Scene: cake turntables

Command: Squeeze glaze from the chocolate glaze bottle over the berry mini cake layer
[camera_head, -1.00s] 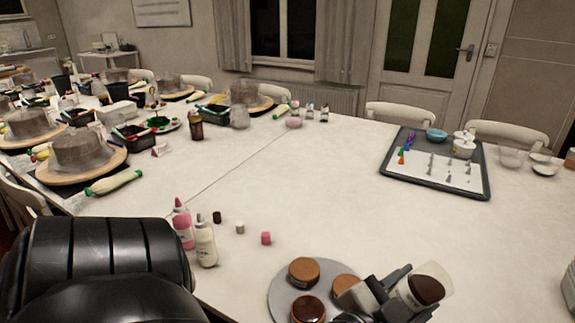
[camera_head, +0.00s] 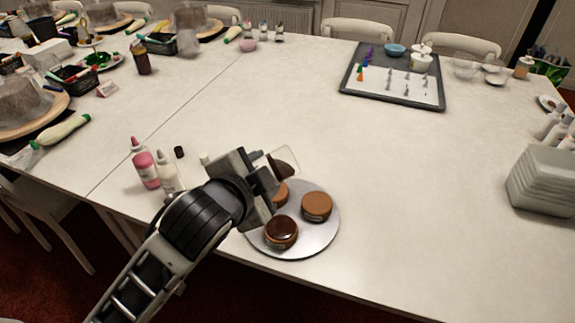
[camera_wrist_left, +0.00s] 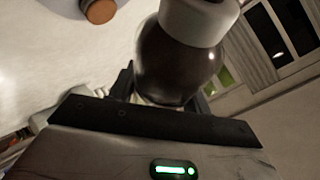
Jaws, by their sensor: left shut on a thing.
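My left gripper (camera_head: 265,178) is shut on the chocolate glaze bottle (camera_head: 286,168), a clear bottle with dark glaze inside, held tilted above the back of a round grey plate (camera_head: 327,238). In the left wrist view the bottle (camera_wrist_left: 178,68) shows its dark body and a pale cap. The plate bears a brown cake layer (camera_head: 317,205) at right, a glossy dark-topped one (camera_head: 281,232) at front, and another brown one (camera_head: 281,193) partly hidden behind my gripper. I cannot tell by look which is the berry layer. My right gripper is not in view.
A pink bottle (camera_head: 145,165) and a cream bottle (camera_head: 168,173) stand left of my gripper, with a dark cap (camera_head: 179,152) close by. A tray of piping tips (camera_head: 392,100) lies at the back. Stacked grey containers (camera_head: 543,180) stand at right. The table's middle is clear.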

